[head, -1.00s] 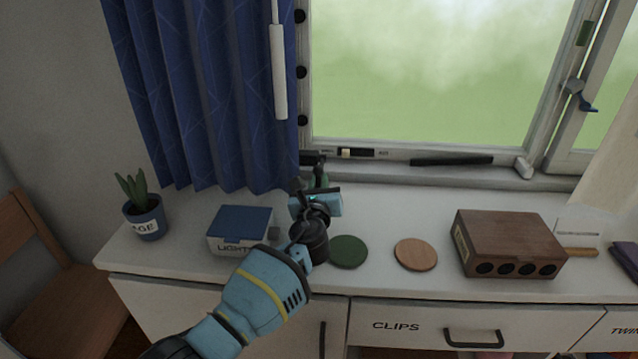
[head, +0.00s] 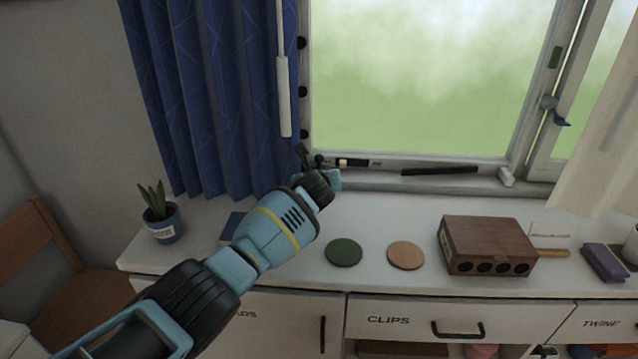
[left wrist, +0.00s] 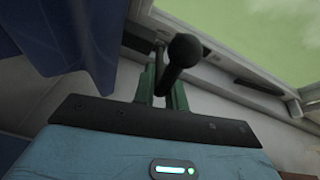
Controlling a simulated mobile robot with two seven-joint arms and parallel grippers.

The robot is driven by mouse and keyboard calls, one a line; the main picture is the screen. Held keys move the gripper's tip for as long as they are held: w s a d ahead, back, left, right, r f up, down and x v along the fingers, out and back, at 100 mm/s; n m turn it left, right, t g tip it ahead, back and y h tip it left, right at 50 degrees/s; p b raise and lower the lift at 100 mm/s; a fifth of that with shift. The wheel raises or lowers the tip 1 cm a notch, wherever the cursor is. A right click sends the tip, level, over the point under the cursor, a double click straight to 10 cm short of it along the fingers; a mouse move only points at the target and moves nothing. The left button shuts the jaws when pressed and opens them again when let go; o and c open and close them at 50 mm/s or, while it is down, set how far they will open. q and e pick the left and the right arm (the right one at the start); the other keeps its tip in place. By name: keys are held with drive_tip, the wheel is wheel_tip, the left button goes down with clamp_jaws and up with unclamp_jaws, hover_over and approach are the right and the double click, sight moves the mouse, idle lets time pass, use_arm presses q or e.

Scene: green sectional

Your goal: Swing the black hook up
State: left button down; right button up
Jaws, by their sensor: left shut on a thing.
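The black hook (head: 303,157) is at the lower left corner of the window frame, beside the curtain's edge. In the left wrist view its dark stem with a round knob end (left wrist: 184,50) stands between my green fingertips. My left gripper (head: 324,178) is at the sill and shut on the hook; the wrist view also shows the gripper (left wrist: 162,88). My blue forearm hides part of the counter and the hook's lower part is hard to make out. My right gripper is in neither view.
The blue curtain (head: 215,90) hangs close on the left, with a white rod (head: 284,95) before it. A potted plant (head: 160,220), green disc (head: 343,253), tan disc (head: 405,255) and brown box (head: 487,245) stand on the white counter (head: 385,215). A black bar (head: 440,171) lies along the sill.

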sight(318, 163)
use_arm(q)
drive_tip(key=shift+w+r+g+b, duration=0.35)
drive_tip(key=shift+w+r+g, duration=0.1)
drive_tip(key=shift+r+g, duration=0.45)
drive_tip(key=shift+w+r+g, duration=0.2)
drive_tip(key=shift+r+g, duration=0.1)
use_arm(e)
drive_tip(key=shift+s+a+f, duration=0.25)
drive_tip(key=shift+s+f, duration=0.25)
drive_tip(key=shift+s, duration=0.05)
